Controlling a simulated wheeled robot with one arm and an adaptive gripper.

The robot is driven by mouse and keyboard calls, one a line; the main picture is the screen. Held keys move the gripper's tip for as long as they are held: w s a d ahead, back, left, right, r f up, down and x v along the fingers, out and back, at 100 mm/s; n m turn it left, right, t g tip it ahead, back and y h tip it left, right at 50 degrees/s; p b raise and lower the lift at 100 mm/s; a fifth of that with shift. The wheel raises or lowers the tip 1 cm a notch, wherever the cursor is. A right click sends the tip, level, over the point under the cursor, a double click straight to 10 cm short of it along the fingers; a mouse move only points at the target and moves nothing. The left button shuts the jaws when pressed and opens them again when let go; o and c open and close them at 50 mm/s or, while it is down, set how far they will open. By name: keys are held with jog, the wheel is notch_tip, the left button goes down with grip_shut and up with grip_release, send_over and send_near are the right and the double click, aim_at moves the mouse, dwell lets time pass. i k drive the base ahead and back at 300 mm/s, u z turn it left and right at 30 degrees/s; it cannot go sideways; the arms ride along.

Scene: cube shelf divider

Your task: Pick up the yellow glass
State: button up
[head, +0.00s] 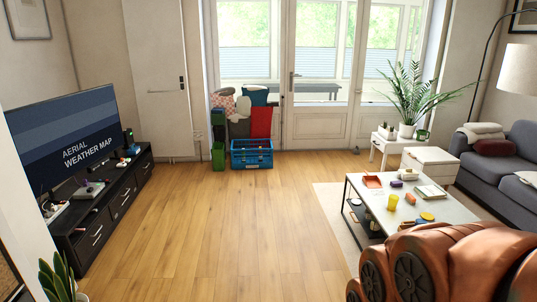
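The yellow glass (393,202) stands upright on the light top of the coffee table (447,210), right of the middle in the head view. It is near the table's left part, in front of a small purple item (396,184) and left of a small orange-red item (410,198). My gripper is not in view, so I cannot see where it is relative to the glass.
An orange tray (372,181) and a book (431,192) lie on the table. The wooden floor (215,215) in the middle is clear.

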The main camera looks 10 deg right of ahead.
aim_at(393, 203)
jog(key=z, duration=0.05)
jog(key=i, duration=1.7)
jog(key=z, duration=0.4)
jog(key=i, duration=1.8)
jog(key=z, duration=0.65)
jog(key=i, duration=0.95)
jog(key=z, duration=0.2)
